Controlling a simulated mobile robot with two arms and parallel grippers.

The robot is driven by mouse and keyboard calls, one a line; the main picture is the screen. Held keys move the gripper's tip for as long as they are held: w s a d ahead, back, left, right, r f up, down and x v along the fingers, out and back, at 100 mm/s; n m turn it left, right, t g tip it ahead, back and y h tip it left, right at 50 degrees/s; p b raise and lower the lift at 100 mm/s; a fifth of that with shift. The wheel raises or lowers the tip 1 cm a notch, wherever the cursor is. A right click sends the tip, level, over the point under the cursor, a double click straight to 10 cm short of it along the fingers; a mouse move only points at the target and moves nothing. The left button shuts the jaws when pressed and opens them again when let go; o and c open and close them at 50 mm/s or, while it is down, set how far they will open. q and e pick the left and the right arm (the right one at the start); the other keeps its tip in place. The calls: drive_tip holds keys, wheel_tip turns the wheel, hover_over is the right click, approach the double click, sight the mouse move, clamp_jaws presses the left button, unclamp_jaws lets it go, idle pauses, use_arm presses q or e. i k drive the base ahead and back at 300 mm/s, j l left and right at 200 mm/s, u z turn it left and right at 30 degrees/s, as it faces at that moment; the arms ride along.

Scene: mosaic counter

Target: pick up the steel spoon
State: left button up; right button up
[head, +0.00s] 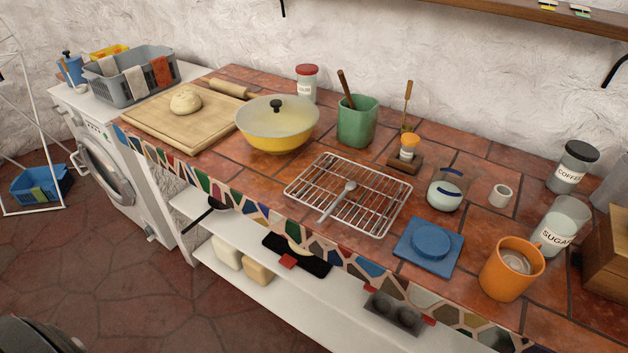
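The steel spoon (337,201) lies on a wire cooling rack (302,187) on the tiled counter. Its bowl end is near the middle of the rack and its handle points toward the counter's front edge. Nothing covers the spoon. Neither of my grippers is in the head view.
Left of the rack stands a lidded yellow pan (277,139), behind it a green crock (356,127). To the right are a blue square item (428,249), a glass jar (446,193) and an orange mug (509,271). The space just in front of the rack is clear.

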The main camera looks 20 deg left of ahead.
sight(351, 186)
drive_tip(key=i+u, duration=0.6)
drive_tip(key=l+z, duration=0.1)
drive_tip(key=z, duration=0.9)
drive_tip(key=l+z, duration=0.2)
drive_tip(key=z, duration=0.3)
drive_tip(key=u, duration=1.7)
